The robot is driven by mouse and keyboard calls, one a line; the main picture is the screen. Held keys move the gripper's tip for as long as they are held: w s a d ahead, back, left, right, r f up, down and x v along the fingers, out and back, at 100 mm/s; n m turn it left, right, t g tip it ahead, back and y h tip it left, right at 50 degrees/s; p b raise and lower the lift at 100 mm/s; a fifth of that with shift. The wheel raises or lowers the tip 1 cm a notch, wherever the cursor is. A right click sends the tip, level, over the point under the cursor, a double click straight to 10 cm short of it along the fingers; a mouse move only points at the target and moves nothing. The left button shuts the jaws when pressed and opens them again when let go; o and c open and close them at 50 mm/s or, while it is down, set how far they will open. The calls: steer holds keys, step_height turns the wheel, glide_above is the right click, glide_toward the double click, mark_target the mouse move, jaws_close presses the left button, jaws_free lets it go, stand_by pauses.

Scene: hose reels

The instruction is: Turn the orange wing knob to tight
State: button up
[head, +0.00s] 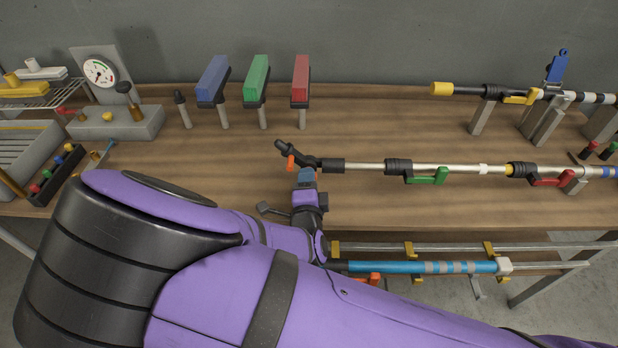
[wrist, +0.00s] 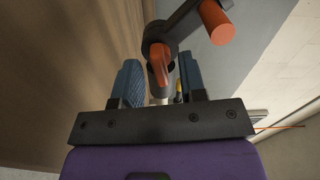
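In the head view, a small orange part (head: 291,162) hangs from the black fitting (head: 310,157) at the left end of a silver pole. In the wrist view, the orange wing knob (wrist: 159,66) sits on a black fitting, in line with the gap between my fingertips. My gripper (head: 306,174) is just below this pole end in the head view. In the wrist view its blue fingers (wrist: 160,76) are apart, one on each side of the knob's line. I cannot tell whether they touch it. An orange cylinder (wrist: 217,20) projects above right.
The silver pole (head: 365,168) carries green (head: 428,176) and red (head: 552,179) levers. A blue pole (head: 420,267) lies on the lower front rack. Blue, green and red blocks stand at the back, and a gauge (head: 99,71) stands left. The tabletop behind my gripper is clear.

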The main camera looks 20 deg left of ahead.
jaws_close()
steer(key=shift+m, duration=0.3)
steer(key=m, duration=1.3)
steer(key=shift+m, duration=0.3)
steer(key=m, duration=0.5)
steer(key=shift+f+m, duration=0.1)
steer(key=shift+m, duration=0.2)
